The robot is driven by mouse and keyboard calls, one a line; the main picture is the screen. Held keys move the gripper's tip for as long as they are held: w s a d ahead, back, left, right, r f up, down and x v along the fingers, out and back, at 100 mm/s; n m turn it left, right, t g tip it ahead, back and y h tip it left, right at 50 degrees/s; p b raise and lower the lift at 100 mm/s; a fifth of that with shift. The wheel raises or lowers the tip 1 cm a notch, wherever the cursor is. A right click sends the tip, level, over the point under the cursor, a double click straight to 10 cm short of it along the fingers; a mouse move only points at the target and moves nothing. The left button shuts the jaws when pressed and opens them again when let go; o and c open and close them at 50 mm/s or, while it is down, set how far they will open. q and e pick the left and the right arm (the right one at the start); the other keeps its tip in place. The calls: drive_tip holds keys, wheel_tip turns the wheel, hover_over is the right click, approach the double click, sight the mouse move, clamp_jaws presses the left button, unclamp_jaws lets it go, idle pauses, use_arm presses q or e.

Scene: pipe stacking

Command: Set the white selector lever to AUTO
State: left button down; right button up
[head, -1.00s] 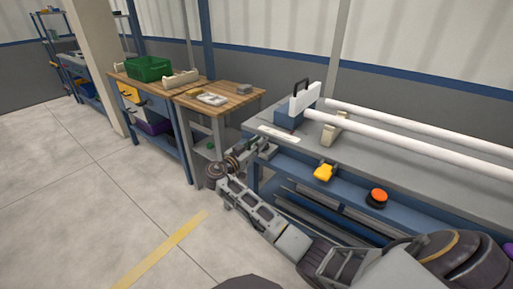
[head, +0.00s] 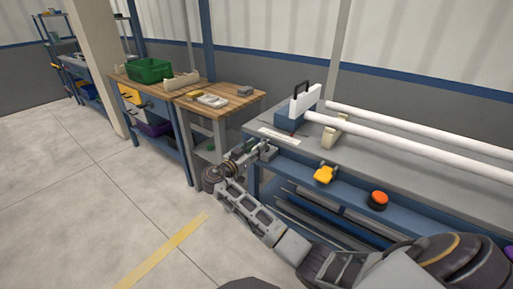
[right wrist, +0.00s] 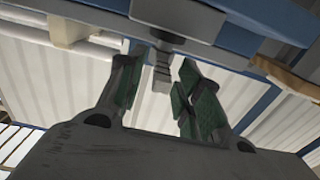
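I cannot clearly pick out a white selector lever or an AUTO mark. In the right wrist view, a narrow grey stepped piece (right wrist: 163,68) juts from under the bench edge; I cannot tell if it is the lever. My right gripper (right wrist: 157,90) is open, with one green-padded finger on either side of that piece's line; contact is not visible. In the head view my right gripper (head: 262,149) is at the bench's front left corner, just below a pale label strip (head: 279,136). My left gripper is not in view.
The grey bench (head: 390,165) carries two white pipes (head: 400,135), a pale support (head: 331,133) and a blue block (head: 290,118) with a white plate. A yellow part (head: 324,175) and an orange button (head: 377,200) are on its front. A wooden workbench (head: 225,108) stands left.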

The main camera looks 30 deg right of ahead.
drive_tip(key=v, duration=1.1)
drive_tip(key=shift+n, duration=0.3)
